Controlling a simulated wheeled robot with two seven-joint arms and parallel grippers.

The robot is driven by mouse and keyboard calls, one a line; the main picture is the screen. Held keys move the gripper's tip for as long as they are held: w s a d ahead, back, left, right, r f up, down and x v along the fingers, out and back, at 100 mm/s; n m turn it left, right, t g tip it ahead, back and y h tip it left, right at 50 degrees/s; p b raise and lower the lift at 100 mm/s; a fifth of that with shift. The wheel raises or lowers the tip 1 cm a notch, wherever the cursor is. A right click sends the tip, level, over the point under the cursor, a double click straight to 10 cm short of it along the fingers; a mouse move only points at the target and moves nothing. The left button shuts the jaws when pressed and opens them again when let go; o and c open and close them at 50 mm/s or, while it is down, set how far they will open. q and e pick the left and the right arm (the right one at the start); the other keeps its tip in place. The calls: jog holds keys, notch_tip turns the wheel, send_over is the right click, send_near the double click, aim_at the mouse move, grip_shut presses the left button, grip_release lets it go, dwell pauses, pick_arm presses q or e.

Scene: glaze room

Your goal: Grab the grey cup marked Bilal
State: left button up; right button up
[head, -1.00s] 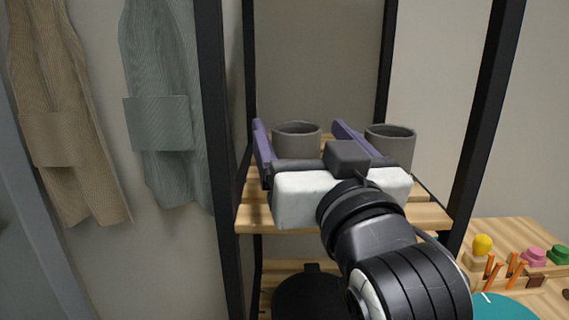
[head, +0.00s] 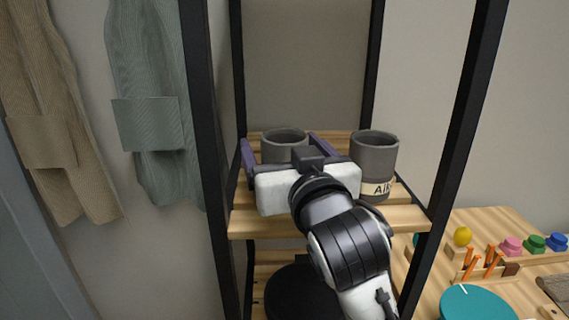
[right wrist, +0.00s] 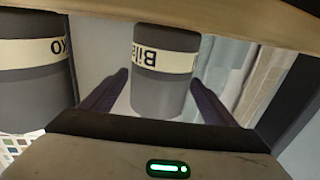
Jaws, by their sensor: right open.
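The grey cup marked Bilal (head: 284,136) stands upright on the wooden shelf. In the head view my right gripper hides its lower part and label. In the right wrist view it shows upside down (right wrist: 163,92), with "Bila" readable on its cream band. My right gripper (head: 282,146) is open, with one purple finger on each side of this cup. In the right wrist view (right wrist: 159,80) a gap shows at the left finger, and the right finger looks very close to the cup. I cannot tell if it touches. My left gripper is not in view.
A second grey cup (head: 375,154), its label starting "Ai", stands on the shelf just right of my gripper. It also shows in the right wrist view (right wrist: 35,95). Black rack posts (head: 207,150) flank the shelf (head: 405,217). A table with a teal disc (head: 478,303) is lower right.

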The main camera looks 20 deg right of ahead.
aim_at(280, 142)
jog(key=shift+w+d+f, duration=0.1)
jog(key=shift+w+d, duration=0.1)
jog(key=shift+w, duration=1.35)
jog(key=c, duration=1.3)
jog(key=shift+c, duration=0.2)
